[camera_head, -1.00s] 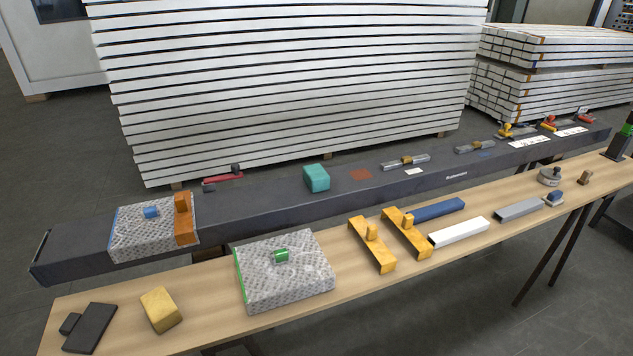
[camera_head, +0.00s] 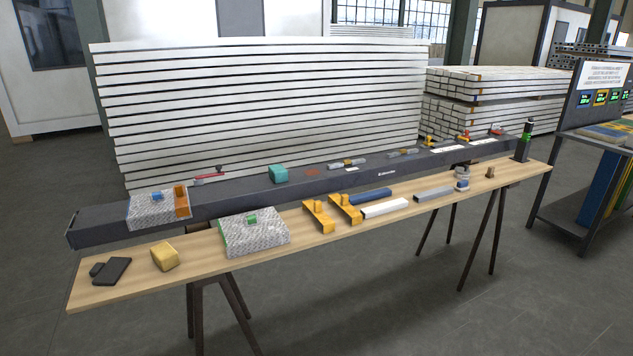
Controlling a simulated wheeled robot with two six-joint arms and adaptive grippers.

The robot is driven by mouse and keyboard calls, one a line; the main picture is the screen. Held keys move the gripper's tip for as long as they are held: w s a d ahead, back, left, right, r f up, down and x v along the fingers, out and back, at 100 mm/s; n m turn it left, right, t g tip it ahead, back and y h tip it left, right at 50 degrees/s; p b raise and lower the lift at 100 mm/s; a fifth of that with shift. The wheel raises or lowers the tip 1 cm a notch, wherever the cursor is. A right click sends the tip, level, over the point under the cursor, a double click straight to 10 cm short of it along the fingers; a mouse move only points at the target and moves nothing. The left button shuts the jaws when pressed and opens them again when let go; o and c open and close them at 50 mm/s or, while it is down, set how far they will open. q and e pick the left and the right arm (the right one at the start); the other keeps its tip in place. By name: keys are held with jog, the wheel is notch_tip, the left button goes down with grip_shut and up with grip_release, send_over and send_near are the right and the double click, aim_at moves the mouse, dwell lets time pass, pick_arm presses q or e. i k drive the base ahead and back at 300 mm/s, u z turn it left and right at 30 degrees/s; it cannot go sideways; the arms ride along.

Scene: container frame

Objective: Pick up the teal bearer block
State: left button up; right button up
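The teal bearer block (camera_head: 278,174) is a small rounded box. It sits on top of the long dark grey beam (camera_head: 335,182), left of the beam's middle. A reddish-brown patch (camera_head: 312,170) lies on the beam just to its right. Nothing touches the block that I can see. Neither of my grippers shows in the head view.
A wooden trestle bench (camera_head: 345,236) stands in front of the beam. It holds a grey patterned block (camera_head: 254,232), yellow brackets (camera_head: 318,216), a yellow block (camera_head: 165,256) and bars. White stacked panels (camera_head: 260,110) stand behind. The floor in front (camera_head: 400,310) is clear.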

aim_at(278, 174)
jog(key=z, duration=0.55)
jog(key=i, duration=0.65)
jog(key=z, duration=0.7)
jog(key=i, duration=1.1)
jog(key=u, duration=0.3)
